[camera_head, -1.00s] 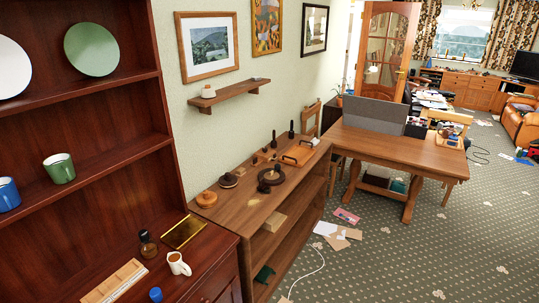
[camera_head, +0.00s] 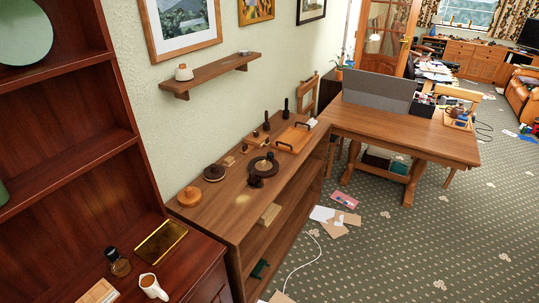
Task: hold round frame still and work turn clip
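A dark round piece with a paler centre (camera_head: 263,166) lies on top of the low wooden shelf unit (camera_head: 215,215). It may be the round frame, but it is too small to be sure. A small dark knobbed part (camera_head: 256,181) sits at its near edge; I cannot tell whether this is the turn clip. Another dark round disc with a knob (camera_head: 214,172) lies to its left. Neither of my grippers is in view.
An orange-brown round pot (camera_head: 189,197) stands at the unit's left end, and a tray with dark handles (camera_head: 295,138) towards its far end. A dark cabinet (camera_head: 190,262) stands at near left. Papers (camera_head: 335,218) and a white cable (camera_head: 303,262) lie on the carpet.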

